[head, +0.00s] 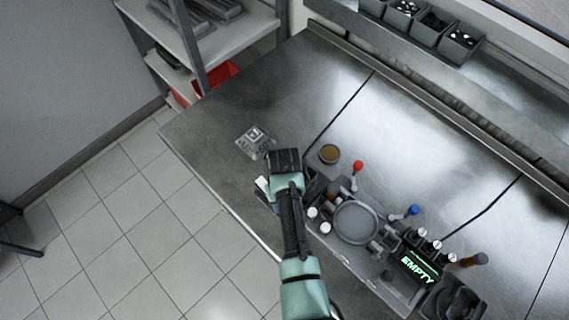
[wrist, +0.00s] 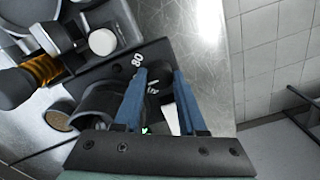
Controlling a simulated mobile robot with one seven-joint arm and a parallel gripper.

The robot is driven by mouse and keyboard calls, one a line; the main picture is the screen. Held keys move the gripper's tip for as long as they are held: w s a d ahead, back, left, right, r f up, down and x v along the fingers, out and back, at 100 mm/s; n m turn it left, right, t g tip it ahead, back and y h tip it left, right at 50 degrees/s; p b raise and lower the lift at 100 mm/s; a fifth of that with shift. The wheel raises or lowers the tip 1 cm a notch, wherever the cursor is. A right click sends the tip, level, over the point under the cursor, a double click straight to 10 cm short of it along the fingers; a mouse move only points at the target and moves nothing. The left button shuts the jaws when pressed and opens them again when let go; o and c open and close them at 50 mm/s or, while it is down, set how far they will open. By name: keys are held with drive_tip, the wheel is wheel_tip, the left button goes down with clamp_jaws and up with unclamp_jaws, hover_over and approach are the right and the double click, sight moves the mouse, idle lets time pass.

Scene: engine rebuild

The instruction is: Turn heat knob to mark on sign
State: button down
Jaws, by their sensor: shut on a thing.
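A black panel (wrist: 158,53) with white numerals, one reading 80, lies under my gripper in the wrist view. My gripper (wrist: 158,72) has blue fingers shut over this panel, with a dark part, apparently the heat knob, between them. The fingers hide most of the knob, so its pointer cannot be read. In the head view my gripper and arm cover the knob from above. A small sign (head: 255,142) with a square symbol and partly legible writing lies flat on the metal bench, just left of my gripper.
A grey machine with a round pan (head: 356,222), a red-topped lever (head: 357,167), a blue-topped lever (head: 413,210) and a green EMPTY display (head: 419,267) stands to the right. A round brown-topped cup (head: 329,153) is close by. The bench's back left is clear.

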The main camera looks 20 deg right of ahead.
idle(0.4)
drive_tip(key=shift+c, duration=2.4)
unclamp_jaws()
wheel_tip(320, 180, up, 13)
drive_tip(key=b, duration=0.1)
drive_tip(key=shift+b, duration=0.4)
